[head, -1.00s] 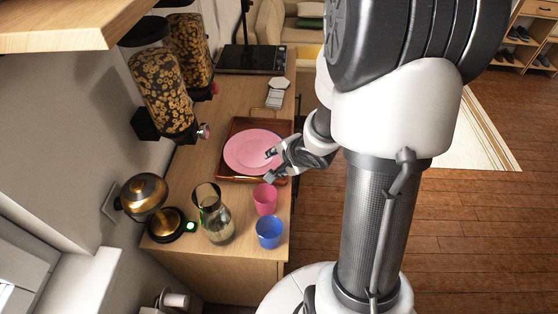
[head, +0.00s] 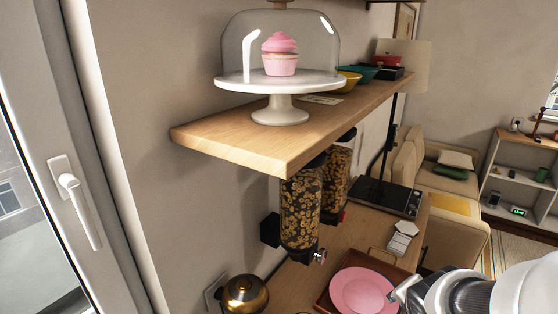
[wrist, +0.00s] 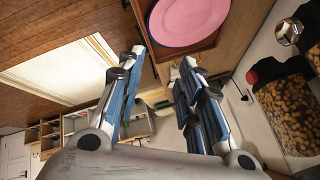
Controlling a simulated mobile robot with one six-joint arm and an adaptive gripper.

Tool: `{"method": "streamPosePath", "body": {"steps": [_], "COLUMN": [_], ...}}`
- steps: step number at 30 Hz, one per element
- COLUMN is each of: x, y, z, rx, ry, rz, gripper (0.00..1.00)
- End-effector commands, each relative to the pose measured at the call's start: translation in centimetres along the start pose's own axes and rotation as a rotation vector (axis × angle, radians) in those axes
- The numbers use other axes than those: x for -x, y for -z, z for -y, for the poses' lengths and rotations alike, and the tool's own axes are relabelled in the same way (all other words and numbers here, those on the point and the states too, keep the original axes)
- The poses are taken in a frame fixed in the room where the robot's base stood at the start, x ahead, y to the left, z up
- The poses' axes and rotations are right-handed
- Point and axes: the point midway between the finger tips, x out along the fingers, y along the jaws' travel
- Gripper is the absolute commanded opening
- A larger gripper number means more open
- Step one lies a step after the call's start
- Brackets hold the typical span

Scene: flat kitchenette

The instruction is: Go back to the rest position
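My gripper (head: 402,291) is at the lower right of the head view, beside the pink plate (head: 363,291). In the wrist view my gripper (wrist: 160,68) has its two fingers spread apart with nothing between them, so it is open and empty. The pink plate also shows at the top of the wrist view (wrist: 188,18), beyond the fingertips. It lies on a brown tray (head: 322,302) on the wooden counter (head: 345,236). My arm covers part of the lower right of the head view.
A wall shelf (head: 240,146) holds a cake stand (head: 281,90) with a pink cupcake under a glass dome. Cereal dispensers (head: 300,215) hang below it. A gold kettle (head: 245,294) is at the bottom. A black hob (head: 388,196) stands farther back. Floor is open in the wrist view.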

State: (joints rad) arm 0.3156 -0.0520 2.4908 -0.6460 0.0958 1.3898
Motion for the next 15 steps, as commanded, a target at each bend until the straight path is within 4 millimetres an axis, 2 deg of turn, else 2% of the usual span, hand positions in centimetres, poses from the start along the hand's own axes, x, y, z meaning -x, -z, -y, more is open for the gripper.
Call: {"method": "streamPosePath", "body": {"steps": [1,5,9,12,15], "x": [2.4,7.8,13.2,16.1,18.2], "y": [-0.1,-2.0,-5.9,-8.8,-11.1], "z": [0.4,0.0,-0.9,-1.6,-2.1], "rx": [0.092,0.347,0.618,0.789,0.918], "ry": [-0.009,-0.045,-0.023,0.027,0.079], "rz": [-0.016,0.012,0.108,0.182,0.238], "gripper": [0.33,0.33,0.33,0.33,0.33]}}
